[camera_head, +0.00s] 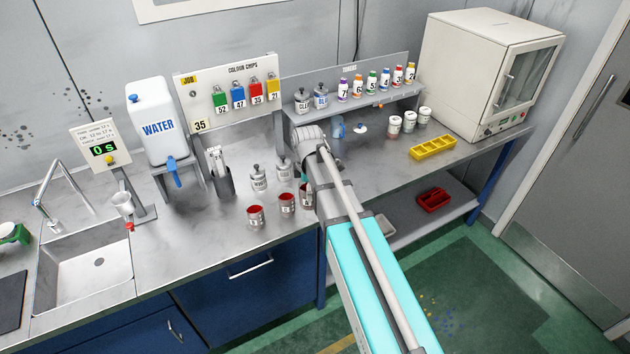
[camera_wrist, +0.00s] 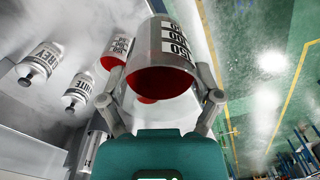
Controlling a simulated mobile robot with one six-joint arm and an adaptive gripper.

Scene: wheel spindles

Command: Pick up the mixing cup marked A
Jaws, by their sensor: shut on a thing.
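My gripper (camera_wrist: 163,98) is shut on a metal mixing cup (camera_wrist: 168,40) in the wrist view, one finger on each side of it. The cup has a red inside and a scale marked 150, 100 and 50; no letter A is readable on it. In the head view three red-lined cups stand or show in a row: the left cup (camera_head: 255,216), the middle cup (camera_head: 287,203) and the right cup (camera_head: 305,195), partly hidden by my arm. The right one seems to be the held cup. Whether it is off the bench I cannot tell.
Two lidded pots, marked white (camera_head: 258,178) and grey (camera_head: 284,167), stand close behind the cups. Another cup (camera_wrist: 117,50) is just left of the held one in the wrist view. A water tank (camera_head: 155,120) and tools (camera_head: 218,170) stand left; a yellow tray (camera_head: 433,148) lies right.

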